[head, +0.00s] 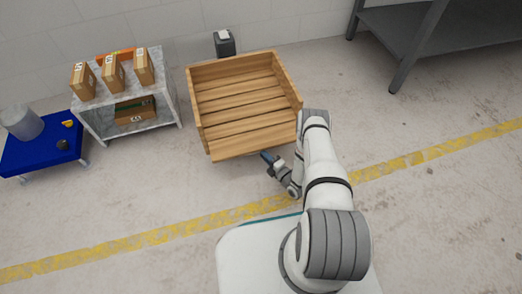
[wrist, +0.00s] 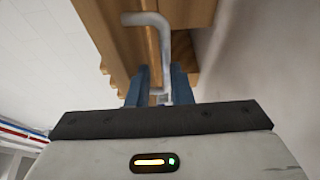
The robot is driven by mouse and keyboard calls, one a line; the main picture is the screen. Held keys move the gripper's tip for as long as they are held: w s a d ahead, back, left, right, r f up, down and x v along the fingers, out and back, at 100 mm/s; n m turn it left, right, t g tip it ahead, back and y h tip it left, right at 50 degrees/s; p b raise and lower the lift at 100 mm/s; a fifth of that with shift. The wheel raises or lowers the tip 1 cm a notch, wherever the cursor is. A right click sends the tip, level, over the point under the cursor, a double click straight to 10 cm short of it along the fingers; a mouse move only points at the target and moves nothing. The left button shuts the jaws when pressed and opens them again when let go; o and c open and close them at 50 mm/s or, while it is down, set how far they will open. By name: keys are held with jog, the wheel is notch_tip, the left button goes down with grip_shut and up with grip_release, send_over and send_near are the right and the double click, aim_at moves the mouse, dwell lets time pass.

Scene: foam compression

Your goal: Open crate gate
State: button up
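The wooden crate (head: 240,98) stands on the floor ahead of my base, its slatted inside visible from above. My gripper (head: 266,157) is low beside the crate's near side, towards its right end. In the wrist view, a grey bent metal handle (wrist: 160,42) stands out against the crate's wood (wrist: 115,30). The handle's lower part runs between the two blue fingers of my gripper (wrist: 160,84). I cannot tell whether the fingers press on it. The gate's position is not clear from above.
A grey shelf (head: 171,112) with cardboard boxes and a blue low cart (head: 30,157) stand on the left. A small dark bin (head: 224,44) is behind the crate. A grey metal table (head: 420,40) is at the upper right. The floor right of the crate is clear.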

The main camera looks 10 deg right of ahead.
jog(key=p+v, duration=0.1)
jog(key=v, duration=0.3)
jog(key=shift+d, duration=0.1)
jog(key=shift+s, duration=0.1)
dwell(0.3)
